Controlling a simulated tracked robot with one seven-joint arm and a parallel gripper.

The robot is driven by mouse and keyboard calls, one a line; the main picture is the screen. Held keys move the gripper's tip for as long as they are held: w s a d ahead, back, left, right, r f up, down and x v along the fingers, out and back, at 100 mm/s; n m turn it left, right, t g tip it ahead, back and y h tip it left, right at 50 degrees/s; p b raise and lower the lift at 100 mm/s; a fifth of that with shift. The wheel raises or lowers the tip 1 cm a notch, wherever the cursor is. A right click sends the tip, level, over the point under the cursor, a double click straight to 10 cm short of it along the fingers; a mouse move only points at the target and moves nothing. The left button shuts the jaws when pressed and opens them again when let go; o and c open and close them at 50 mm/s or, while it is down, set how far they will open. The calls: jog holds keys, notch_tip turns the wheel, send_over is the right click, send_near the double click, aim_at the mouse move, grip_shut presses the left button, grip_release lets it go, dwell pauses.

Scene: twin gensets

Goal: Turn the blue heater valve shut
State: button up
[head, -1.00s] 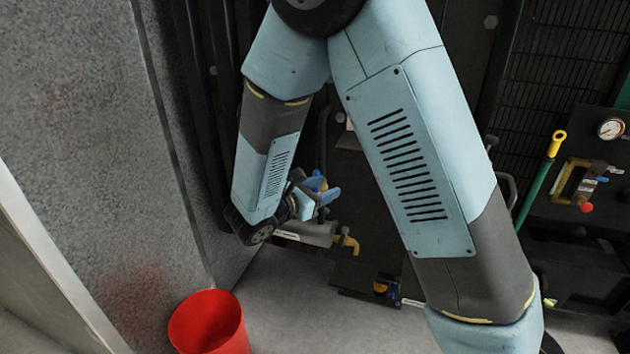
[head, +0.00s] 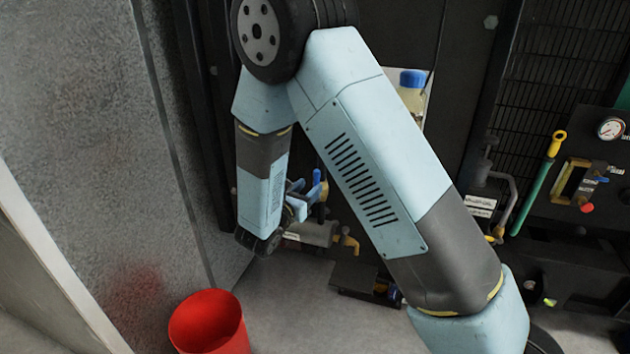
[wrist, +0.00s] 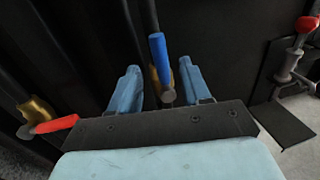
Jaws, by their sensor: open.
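The blue heater valve's lever (wrist: 158,56) stands nearly upright in the wrist view, with a brass body and a round grey end below it. My gripper (wrist: 159,68) is open, with one pale-blue finger on each side of the lever and a visible gap on both sides. In the head view the blue lever (head: 317,178) shows just beside my gripper (head: 301,196), low at the back. My forearm hides part of that area. I cannot tell how deep the lever sits between the fingers.
A brass valve with a red lever (wrist: 55,126) is at left in the wrist view; a red-topped fitting (wrist: 305,27) is at right. A red bucket (head: 208,322) stands on the floor. A gauge panel (head: 580,170) is at right. A grey wall (head: 80,150) borders the left.

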aim_at(314, 182)
jog(key=shift+x, duration=2.75)
grip_shut()
jog(key=shift+a, duration=0.1)
